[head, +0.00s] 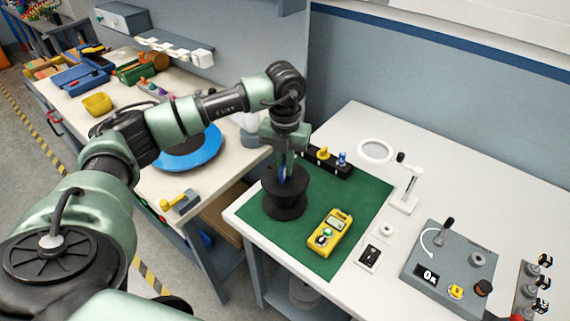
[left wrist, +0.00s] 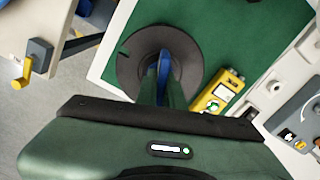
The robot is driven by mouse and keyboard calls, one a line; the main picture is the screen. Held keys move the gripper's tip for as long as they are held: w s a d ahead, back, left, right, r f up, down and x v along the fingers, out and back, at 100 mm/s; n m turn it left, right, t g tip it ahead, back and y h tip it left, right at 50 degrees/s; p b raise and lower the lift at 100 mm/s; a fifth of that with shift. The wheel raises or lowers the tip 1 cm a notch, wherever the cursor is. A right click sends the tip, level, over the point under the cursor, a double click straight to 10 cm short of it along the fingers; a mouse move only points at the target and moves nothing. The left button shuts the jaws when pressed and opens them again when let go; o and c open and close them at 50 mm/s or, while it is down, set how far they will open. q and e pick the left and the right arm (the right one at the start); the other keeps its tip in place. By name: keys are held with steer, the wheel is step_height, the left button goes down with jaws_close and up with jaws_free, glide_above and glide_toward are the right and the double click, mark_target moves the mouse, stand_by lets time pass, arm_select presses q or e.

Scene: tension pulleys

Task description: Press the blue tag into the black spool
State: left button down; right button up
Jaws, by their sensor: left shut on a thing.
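The black spool (head: 284,205) stands upright on the green mat (head: 345,195), near the mat's left side. My left gripper (head: 283,172) points down over the spool's top and is shut on the blue tag (head: 282,174). In the left wrist view the tag (left wrist: 163,72) shows as a blue strip over the middle of the spool (left wrist: 128,65). The gripper hides much of the tag, and I cannot tell how deep its lower end sits in the spool. My right gripper is not in view.
A yellow meter (head: 329,233) lies on the mat close to the spool's right. A black rack (head: 328,162) with coloured pegs is behind it. A magnifier stand (head: 404,203) and grey control box (head: 447,262) are to the right. A gap separates the left bench.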

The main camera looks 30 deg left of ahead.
arm_select(q)
steer(key=shift+f, duration=0.4)
steer(key=shift+s+f, duration=0.1)
stand_by(0.3)
steer(key=c, duration=1.5)
jaws_free()
steer(key=shift+o, duration=0.2)
steer(key=shift+r+b, duration=0.35)
steer(key=shift+b, duration=0.05)
step_height(320, 180, up, 6)
steer(key=shift+r+b, duration=0.15)
steer(key=shift+b, duration=0.85)
steer(key=shift+r, duration=0.4)
steer(key=shift+f, duration=0.1)
